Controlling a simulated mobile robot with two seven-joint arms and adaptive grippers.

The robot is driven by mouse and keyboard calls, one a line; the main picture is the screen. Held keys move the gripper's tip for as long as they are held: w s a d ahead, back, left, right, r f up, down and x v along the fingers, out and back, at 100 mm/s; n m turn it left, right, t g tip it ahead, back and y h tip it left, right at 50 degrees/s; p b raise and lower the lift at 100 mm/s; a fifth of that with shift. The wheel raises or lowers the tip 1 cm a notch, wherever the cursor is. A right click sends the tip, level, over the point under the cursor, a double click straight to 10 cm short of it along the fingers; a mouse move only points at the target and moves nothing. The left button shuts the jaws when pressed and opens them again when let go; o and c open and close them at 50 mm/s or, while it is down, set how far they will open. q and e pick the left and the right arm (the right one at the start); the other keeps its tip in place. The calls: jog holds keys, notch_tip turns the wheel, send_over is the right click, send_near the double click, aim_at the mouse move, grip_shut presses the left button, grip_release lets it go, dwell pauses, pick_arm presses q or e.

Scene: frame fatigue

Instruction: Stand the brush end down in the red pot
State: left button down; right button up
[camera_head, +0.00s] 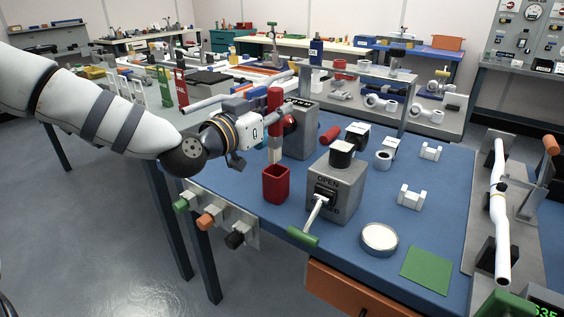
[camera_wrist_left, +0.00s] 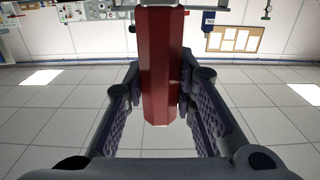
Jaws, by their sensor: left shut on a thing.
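The brush has a red handle (camera_head: 275,112) and a pale lower end (camera_head: 275,152). It is upright, pale end down. My left gripper (camera_head: 272,128) is shut on the red handle. In the left wrist view the handle (camera_wrist_left: 161,70) is between the two dark fingers. The red pot (camera_head: 276,188) is a small square open container standing on the blue bench top, directly below the brush in the head view. The brush's lower tip appears at or just above the pot's rim; I cannot tell the exact gap. My right gripper is not in view.
A grey box with a lever (camera_head: 337,186) stands just right of the pot, and another grey box (camera_head: 300,130) behind it. A round white-topped dish (camera_head: 379,238) and a green square (camera_head: 428,270) lie at the front right. Knobs (camera_head: 208,220) line the bench's left edge.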

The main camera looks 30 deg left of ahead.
aim_at(272, 154)
pick_arm(q)
notch_tip(272, 154, down, 10)
jog(key=shift+d+r+b, duration=0.1)
jog(key=shift+r+b, duration=0.15)
jog(key=shift+b, duration=0.95)
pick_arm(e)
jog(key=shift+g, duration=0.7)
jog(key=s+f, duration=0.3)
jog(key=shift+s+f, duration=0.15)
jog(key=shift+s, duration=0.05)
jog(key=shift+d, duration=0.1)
pick_arm(q)
jog(key=shift+f, duration=0.1)
jog(key=c, duration=1.3)
grip_release()
